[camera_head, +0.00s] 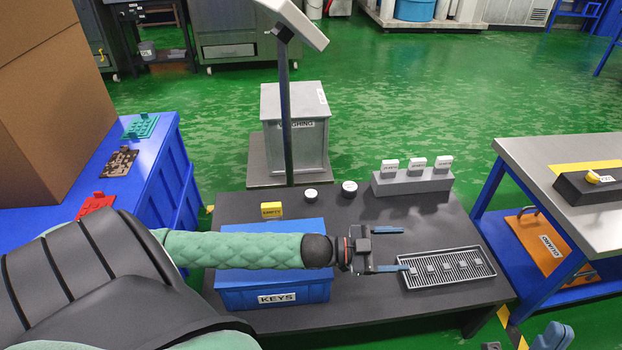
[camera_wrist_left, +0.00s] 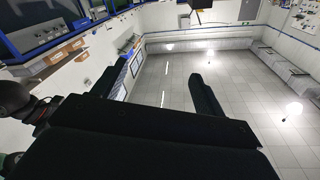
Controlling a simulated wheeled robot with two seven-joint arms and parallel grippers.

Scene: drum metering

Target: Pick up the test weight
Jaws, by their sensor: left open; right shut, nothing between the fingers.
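Two short round dark pieces with white labelled tops stand on the dark low table, a left one (camera_head: 311,195) and a right one (camera_head: 349,188). They look like weights, but I cannot read their labels or tell which is the test weight. My left gripper (camera_head: 390,249) is open and empty over the table, to the right of the blue KEYS box and in front of the round pieces, apart from them.
A slotted tray (camera_head: 447,269) with several small blocks lies right of my left gripper. A grey block with white tags (camera_head: 412,183) stands behind. The scale post (camera_head: 286,120) rises behind the round pieces. The blue KEYS box (camera_head: 275,288) lies under my left arm.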

